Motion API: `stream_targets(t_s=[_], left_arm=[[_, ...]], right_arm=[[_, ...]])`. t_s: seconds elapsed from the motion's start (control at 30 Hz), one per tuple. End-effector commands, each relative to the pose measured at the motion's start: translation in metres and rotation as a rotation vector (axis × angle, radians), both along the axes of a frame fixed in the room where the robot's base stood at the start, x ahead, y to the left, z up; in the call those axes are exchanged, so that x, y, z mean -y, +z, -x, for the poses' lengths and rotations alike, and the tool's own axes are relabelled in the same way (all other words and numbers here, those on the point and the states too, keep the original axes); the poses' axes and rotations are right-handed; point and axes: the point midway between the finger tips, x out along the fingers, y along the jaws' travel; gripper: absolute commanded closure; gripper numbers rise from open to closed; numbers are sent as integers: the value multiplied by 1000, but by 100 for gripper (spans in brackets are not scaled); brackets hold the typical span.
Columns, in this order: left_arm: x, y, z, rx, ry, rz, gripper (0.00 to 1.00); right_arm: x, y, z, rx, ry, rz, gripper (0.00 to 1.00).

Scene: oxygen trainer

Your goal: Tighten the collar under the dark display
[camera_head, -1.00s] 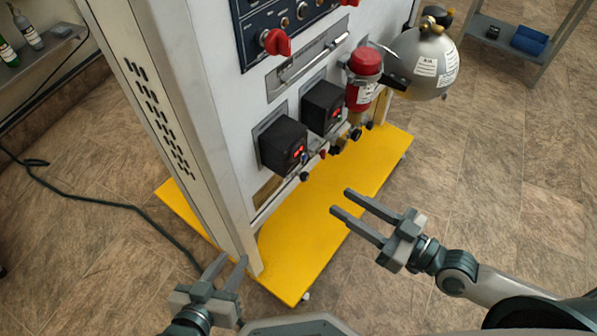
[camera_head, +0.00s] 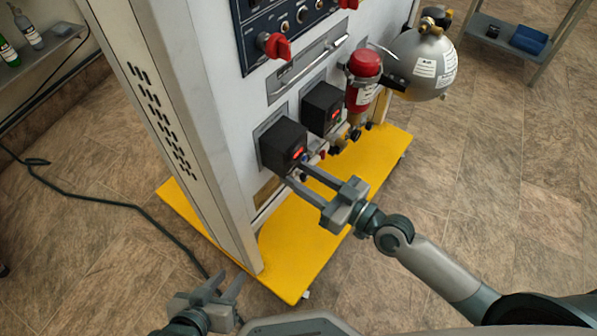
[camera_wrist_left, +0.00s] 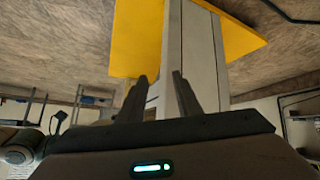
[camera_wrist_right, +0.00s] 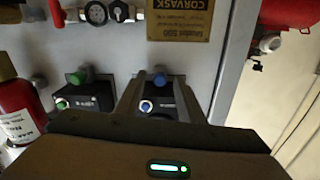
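Two black display boxes are on the front of the white panel, a nearer one (camera_head: 283,145) and a farther one (camera_head: 322,108). Both show a red glow in the head view, so I cannot tell which is dark. In the upside-down right wrist view, a blue collar (camera_wrist_right: 160,79) is at the nearer box and a green collar (camera_wrist_right: 77,77) at the farther one. My right gripper (camera_head: 295,171) is open, its fingers at the nearer box's underside. In its wrist view they flank the blue collar; contact cannot be told. My left gripper (camera_head: 231,274) is open and empty, low beside the rack post.
A red bottle (camera_head: 364,80) and a silver tank (camera_head: 425,62) are right of the boxes. A yellow base plate (camera_head: 330,225) lies below. Small fittings (camera_head: 340,140) line the panel's lower edge. A red knob (camera_head: 275,46) is above.

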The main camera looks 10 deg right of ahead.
Motion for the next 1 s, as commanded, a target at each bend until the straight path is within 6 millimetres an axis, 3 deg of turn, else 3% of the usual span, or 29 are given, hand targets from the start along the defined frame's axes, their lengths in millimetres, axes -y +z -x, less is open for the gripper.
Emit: stream_targets(t_s=[0.37,0.4,0.53,0.57,1.0], left_arm=[[-3,-2,2,-11,-3,-10,69],[-4,-2,2,-10,-3,-10,69],[-5,-2,2,-9,-5,-13,69],[-5,-2,2,-8,-5,-13,69],[-11,-6,9,-56,-5,-36,69]], right_arm=[[-3,0,-3,1,0,-1,65],[-3,0,-3,0,0,0,67],[-3,0,-3,0,0,0,98],[-3,0,-3,0,0,0,100],[-3,1,-3,-84,0,-84,100]])
